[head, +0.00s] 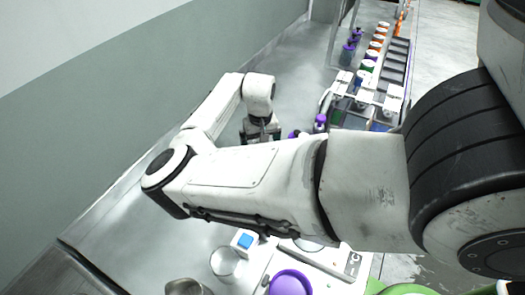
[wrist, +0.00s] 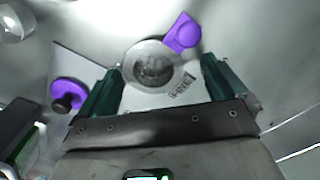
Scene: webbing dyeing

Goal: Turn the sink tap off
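In the wrist view my gripper (wrist: 160,74) is open, its two green fingers wide apart with nothing held. Between and beyond them is a round, metal-rimmed grey part (wrist: 151,66) with a purple lever-like tab (wrist: 183,34) at its upper right, beside a pale plate with lettering. A purple knob with a dark centre (wrist: 68,94) is outside the left finger. I cannot tell for certain which purple part belongs to the sink tap. In the head view my gripper (head: 262,136) points down over the far counter, and my arm hides much around it.
A rack (head: 390,85) with purple, orange and white containers stands at the back right. A clear glass (head: 226,263), a white-and-blue block (head: 244,240), a purple bowl (head: 291,281) and a metal vessel (head: 187,287) stand at the near end. The wall (head: 110,100) runs along the left.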

